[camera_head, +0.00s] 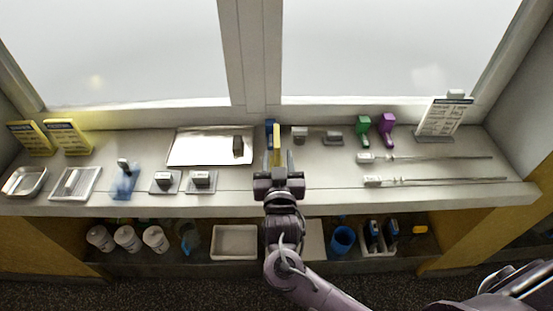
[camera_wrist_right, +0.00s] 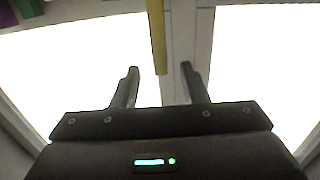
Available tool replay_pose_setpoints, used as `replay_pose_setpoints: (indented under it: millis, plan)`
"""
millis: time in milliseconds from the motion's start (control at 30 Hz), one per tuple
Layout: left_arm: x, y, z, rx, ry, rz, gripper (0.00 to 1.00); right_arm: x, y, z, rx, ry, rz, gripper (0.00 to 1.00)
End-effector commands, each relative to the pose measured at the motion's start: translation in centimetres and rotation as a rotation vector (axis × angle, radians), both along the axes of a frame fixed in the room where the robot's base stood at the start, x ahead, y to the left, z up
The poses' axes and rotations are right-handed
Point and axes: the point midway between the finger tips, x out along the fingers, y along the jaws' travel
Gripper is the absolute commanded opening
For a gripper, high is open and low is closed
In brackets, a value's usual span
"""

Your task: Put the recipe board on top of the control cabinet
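A white board with printed lines, likely the recipe board (camera_head: 443,117), stands tilted back in a dark base at the right end of the counter. A light grey clip shows at its top. I cannot make out a control cabinet. My right gripper (camera_head: 278,163) is over the middle of the counter, far left of the white board. Its two fingers are apart and empty in the right wrist view (camera_wrist_right: 160,82). A yellow upright strip (camera_head: 277,141) shows just beyond the fingers, and also in the wrist view (camera_wrist_right: 157,36). My left gripper is out of view.
Two long rods (camera_head: 440,181) lie before the white board, with green (camera_head: 363,124) and purple (camera_head: 387,126) holders left of it. A metal tray (camera_head: 200,146), yellow signs (camera_head: 68,137) and small blocks occupy the left. The shelf below holds cups and bins (camera_head: 235,242).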

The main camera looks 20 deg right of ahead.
Motion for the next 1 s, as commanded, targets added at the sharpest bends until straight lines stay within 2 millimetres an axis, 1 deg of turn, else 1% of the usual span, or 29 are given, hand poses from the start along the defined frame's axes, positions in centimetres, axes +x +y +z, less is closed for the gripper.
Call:
replay_pose_setpoints:
  millis: [133, 367, 500, 633, 733, 933, 967, 1000]
  plan:
    - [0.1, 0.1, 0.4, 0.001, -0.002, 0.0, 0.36, 1.0, -0.3, 0.4, -0.015, -0.022, -0.009, 0.4]
    - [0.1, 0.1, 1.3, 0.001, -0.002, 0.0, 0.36, 3.5, -1.0, 0.6, -0.013, -0.021, -0.009, 0.4]
    - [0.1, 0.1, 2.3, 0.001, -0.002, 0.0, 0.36, 5.5, -1.3, 0.5, -0.014, -0.02, -0.008, 0.4]
    - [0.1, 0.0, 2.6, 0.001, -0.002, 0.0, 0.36, 7.1, -1.8, 0.3, -0.012, -0.02, -0.008, 0.4]
    - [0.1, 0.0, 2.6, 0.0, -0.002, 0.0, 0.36, 7.5, -1.9, 0.1, -0.01, -0.018, -0.006, 0.4]
    - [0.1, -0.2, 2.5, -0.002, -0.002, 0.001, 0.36, 7.6, -1.9, 0.0, -0.009, -0.018, -0.006, 0.4]
    - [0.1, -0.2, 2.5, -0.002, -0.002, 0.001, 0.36, 7.6, -1.9, 0.0, -0.009, -0.018, -0.006, 0.37]
    - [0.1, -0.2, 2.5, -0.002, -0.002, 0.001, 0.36, 7.6, -1.9, 0.0, -0.009, -0.018, -0.006, 0.32]
